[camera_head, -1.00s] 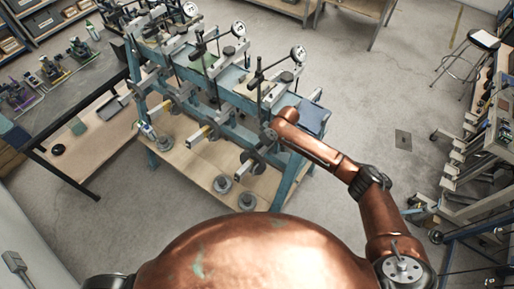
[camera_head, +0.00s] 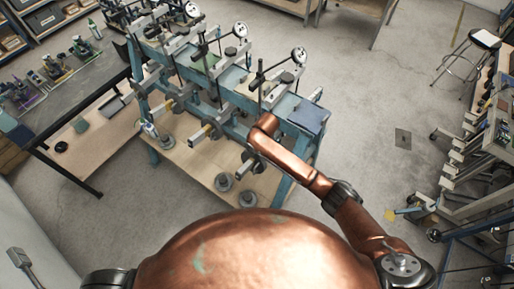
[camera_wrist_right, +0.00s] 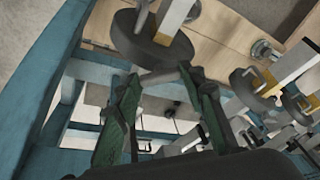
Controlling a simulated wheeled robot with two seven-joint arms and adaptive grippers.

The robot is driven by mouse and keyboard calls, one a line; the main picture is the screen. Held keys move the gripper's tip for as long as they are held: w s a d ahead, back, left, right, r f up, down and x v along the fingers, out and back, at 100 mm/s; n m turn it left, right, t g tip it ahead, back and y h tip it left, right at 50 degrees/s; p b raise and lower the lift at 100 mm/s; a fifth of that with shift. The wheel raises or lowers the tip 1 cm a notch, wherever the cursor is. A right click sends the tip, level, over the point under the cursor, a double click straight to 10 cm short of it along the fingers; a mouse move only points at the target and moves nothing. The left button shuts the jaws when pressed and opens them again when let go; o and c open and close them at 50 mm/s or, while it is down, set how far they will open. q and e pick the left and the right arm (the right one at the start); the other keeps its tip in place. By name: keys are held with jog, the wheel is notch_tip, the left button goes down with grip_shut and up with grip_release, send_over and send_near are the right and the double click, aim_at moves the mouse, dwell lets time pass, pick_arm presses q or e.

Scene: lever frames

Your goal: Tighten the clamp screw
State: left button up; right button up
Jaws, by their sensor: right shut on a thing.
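The blue lever frame (camera_head: 285,188) stands ahead of me, with dial gauges on posts, grey lever bars and round weights. My right arm reaches to its near right end, and the copper wrist hides the right gripper in the head view. In the right wrist view, the green-padded fingers of my right gripper (camera_wrist_right: 158,84) are closed on a short light grey bar (camera_wrist_right: 157,76), which seems to be the clamp screw's handle. A dark round disc (camera_wrist_right: 150,40) is just beyond the fingertips. The screw's threads and clamp are not clear. My left gripper is not in view.
A blue frame beam (camera_wrist_right: 50,75) runs close on the left in the wrist view. A dark workbench (camera_head: 75,95) stands at left. The floor right of the frame is open.

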jog(key=m, duration=0.2)
jog(key=m+h, duration=0.1)
jog(key=m, duration=0.1)
jog(key=shift+a+h, duration=0.3)
jog(key=shift+a, duration=0.05)
jog(key=shift+m+g+h, duration=0.5)
jog(key=shift+m, duration=1.2)
jog(key=o, duration=1.2)
jog(key=shift+c, duration=0.2)
jog(key=shift+w, duration=0.1)
notch_tip(320, 180, up, 12)
jog(key=s+a, duration=0.1)
jog(key=shift+s+a, duration=0.2)
jog(key=shift+s, duration=0.2)
jog(key=shift+f, duration=0.1)
